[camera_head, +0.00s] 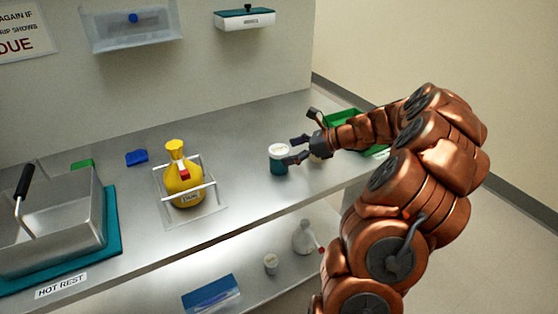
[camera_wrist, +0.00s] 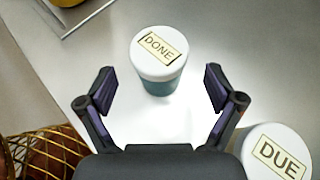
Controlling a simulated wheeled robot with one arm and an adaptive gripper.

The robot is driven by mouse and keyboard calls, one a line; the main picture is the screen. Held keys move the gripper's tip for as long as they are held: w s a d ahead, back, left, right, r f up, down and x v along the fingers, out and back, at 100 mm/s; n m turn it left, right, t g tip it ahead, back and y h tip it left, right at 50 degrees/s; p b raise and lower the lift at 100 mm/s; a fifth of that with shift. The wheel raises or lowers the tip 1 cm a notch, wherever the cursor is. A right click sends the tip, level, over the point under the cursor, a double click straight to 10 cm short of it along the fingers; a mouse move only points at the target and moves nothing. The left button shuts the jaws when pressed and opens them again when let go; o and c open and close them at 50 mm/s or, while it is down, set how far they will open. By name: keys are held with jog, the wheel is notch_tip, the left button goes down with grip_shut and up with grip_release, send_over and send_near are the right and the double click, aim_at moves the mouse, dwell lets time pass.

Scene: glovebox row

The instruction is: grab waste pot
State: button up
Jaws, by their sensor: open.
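A teal pot with a white lid (camera_head: 279,152) stands upright on the steel bench. In the wrist view this pot (camera_wrist: 160,58) has a lid labelled DONE. My gripper (camera_head: 293,150) is open and empty, just right of the pot. In the wrist view the fingers (camera_wrist: 158,92) are spread on either side of the pot's near side, with the pot ahead of them. A second white-lidded pot labelled DUE (camera_wrist: 275,155) is close by my right finger. In the head view it is mostly hidden behind my gripper. No label reading waste shows.
A yellow flask (camera_head: 180,178) stands in a clear-sided rack left of the pot. A green tray (camera_head: 345,118) lies behind my arm. A steel basin (camera_head: 50,225) is at the left. The lower shelf holds a white flask (camera_head: 304,238), a small pot (camera_head: 271,264) and a blue box (camera_head: 211,294).

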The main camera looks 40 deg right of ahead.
aim_at(279, 154)
jog(key=x, duration=0.4)
jog(key=shift+a, duration=0.1)
jog(key=c, duration=1.4)
jog(key=shift+o, duration=0.2)
jog(key=shift+r, duration=0.15)
